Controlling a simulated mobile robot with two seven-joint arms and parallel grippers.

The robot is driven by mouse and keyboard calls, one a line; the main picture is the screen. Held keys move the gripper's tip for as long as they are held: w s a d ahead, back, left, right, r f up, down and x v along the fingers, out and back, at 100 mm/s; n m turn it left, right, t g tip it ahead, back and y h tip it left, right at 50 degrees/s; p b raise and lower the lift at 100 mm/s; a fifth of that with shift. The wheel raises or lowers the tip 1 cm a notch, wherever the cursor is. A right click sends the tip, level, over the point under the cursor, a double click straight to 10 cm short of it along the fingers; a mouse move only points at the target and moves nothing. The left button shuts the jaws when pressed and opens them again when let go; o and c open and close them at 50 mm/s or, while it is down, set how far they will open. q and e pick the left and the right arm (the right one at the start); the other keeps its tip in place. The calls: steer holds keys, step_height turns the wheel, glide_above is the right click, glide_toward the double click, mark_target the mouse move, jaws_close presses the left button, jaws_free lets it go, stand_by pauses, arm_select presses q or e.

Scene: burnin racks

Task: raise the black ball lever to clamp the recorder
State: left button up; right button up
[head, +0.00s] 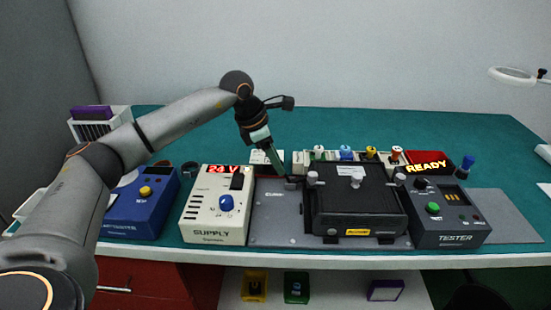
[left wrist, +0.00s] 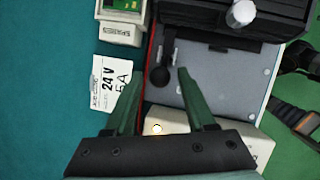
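The recorder (head: 355,205) is a black box with a yellow label, lying on a grey plate (head: 275,222) in the head view. Its dark edge (left wrist: 215,15) shows at the top of the left wrist view. The black ball lever (left wrist: 160,76) shows there lying low over the grey plate, its ball between the green fingertips in the picture. My left gripper (head: 277,166) points down at the plate's back left corner. In the left wrist view the gripper (left wrist: 160,75) is open, with a gap around the ball; contact cannot be told. My right gripper is not in view.
A cream supply (head: 215,205) reading 24 V stands left of the plate, a blue unit (head: 142,208) farther left. A dark tester (head: 450,215) stands to the right, below a lit READY sign (head: 428,164). A white card (left wrist: 112,88) lies beside the fingers.

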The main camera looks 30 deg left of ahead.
arm_select(q)
jaws_close()
stand_by(1.2)
